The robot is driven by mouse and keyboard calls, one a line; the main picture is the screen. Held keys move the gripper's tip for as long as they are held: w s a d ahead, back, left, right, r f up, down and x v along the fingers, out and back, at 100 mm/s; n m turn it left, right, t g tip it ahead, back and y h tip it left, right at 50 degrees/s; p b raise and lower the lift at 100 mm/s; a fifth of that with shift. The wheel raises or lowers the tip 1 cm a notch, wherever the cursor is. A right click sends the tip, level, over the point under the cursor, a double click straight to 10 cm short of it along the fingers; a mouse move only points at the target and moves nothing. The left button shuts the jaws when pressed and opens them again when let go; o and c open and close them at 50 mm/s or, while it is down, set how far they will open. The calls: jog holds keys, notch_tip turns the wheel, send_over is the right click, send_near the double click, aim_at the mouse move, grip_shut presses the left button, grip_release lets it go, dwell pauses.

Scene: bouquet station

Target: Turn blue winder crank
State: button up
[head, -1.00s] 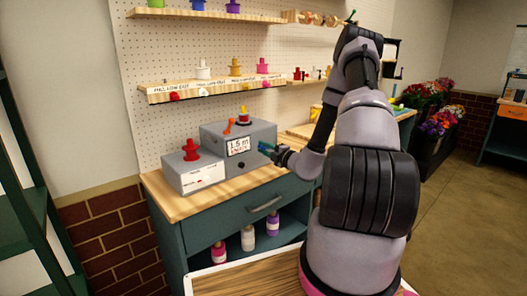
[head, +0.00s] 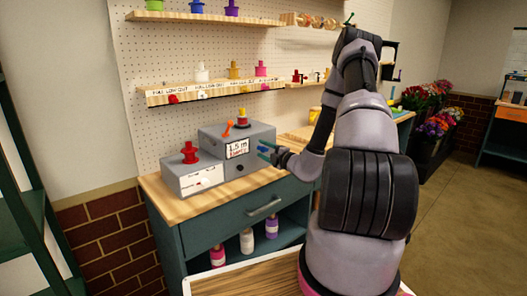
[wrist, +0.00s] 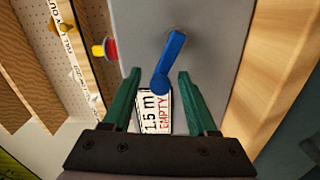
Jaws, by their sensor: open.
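The blue winder crank (wrist: 169,62) is on the face of the grey winder box (wrist: 215,65), beside the label reading "1.5 m EMPTY" (wrist: 157,110).
The box (head: 262,132) stands on a wooden-topped teal cabinet (head: 185,207). It carries an orange lever (head: 228,129) and a yellow-red knob (head: 242,119). A lower grey box (head: 193,177) with a red knob (head: 189,153) adjoins it on the left. A shelf (head: 215,91) hangs above.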

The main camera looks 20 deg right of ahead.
jog(key=shift+s, duration=0.1)
jog(key=v, duration=1)
jog(key=shift+s, duration=0.3)
jog(key=shift+d+r, duration=0.1)
